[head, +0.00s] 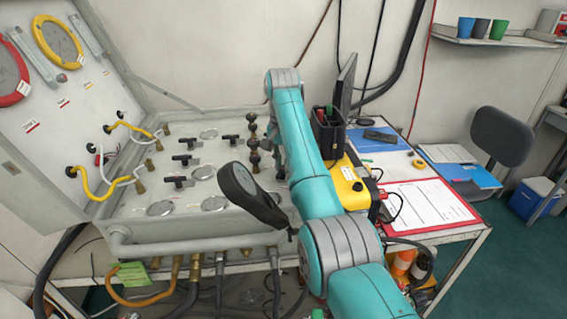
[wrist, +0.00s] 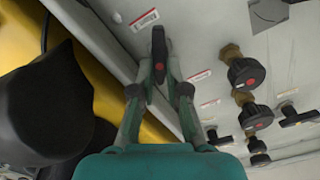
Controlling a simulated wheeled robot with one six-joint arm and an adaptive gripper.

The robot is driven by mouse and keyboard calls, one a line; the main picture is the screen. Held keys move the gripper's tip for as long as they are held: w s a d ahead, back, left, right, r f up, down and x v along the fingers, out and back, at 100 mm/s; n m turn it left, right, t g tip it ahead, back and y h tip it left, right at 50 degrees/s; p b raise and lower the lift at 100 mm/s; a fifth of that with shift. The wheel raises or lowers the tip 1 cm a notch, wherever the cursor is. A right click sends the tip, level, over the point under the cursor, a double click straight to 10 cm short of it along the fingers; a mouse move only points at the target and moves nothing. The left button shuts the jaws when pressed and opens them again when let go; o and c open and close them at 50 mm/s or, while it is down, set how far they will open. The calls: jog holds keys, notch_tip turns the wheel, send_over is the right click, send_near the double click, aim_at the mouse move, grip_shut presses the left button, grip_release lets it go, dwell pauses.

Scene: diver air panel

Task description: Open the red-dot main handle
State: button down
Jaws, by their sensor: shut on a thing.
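A black lever handle with a red dot (wrist: 158,46) is on the pale panel in the wrist view, close to the panel's edge. My gripper (wrist: 159,76) is shut on this handle, with one finger on each side of its lower part. The handle lies nearly in line with the fingers, its upper end showing beyond the fingertips. The air panel (head: 135,228) is in the open grey case at the left.
Round black knobs with brass stems (wrist: 246,73) and a black T-handle (wrist: 299,116) stand right of my gripper. A black gauge (head: 250,195) stands up close to my arm. A yellow case (head: 350,185) is just right of the panel.

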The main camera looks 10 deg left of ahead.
jog(key=n, duration=0.5)
jog(key=shift+a, duration=0.2)
dwell(0.3)
jog(key=c, duration=1.2)
grip_release()
